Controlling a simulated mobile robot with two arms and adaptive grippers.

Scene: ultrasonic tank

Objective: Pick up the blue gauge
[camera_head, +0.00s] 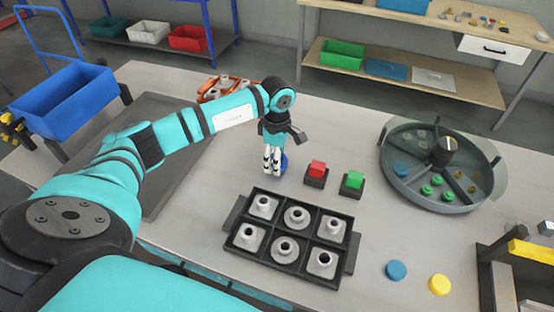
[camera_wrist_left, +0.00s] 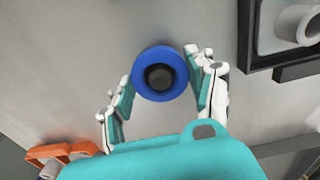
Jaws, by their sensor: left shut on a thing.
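The blue gauge (camera_wrist_left: 143,67) is a round blue ring with a dark centre in the left wrist view. It sits between the two fingers of my left gripper (camera_wrist_left: 160,88), which is shut on it. I cannot tell whether the gauge touches the table. My right gripper is not in view.
A black tray (camera_head: 238,219) with several metal parts lies in front of the gripper. Red (camera_head: 317,169) and green (camera_head: 354,180) buttons stand to its right. A round sorting dish (camera_head: 460,203) is farther right. Blue (camera_head: 396,270) and yellow (camera_head: 439,284) discs lie near the front.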

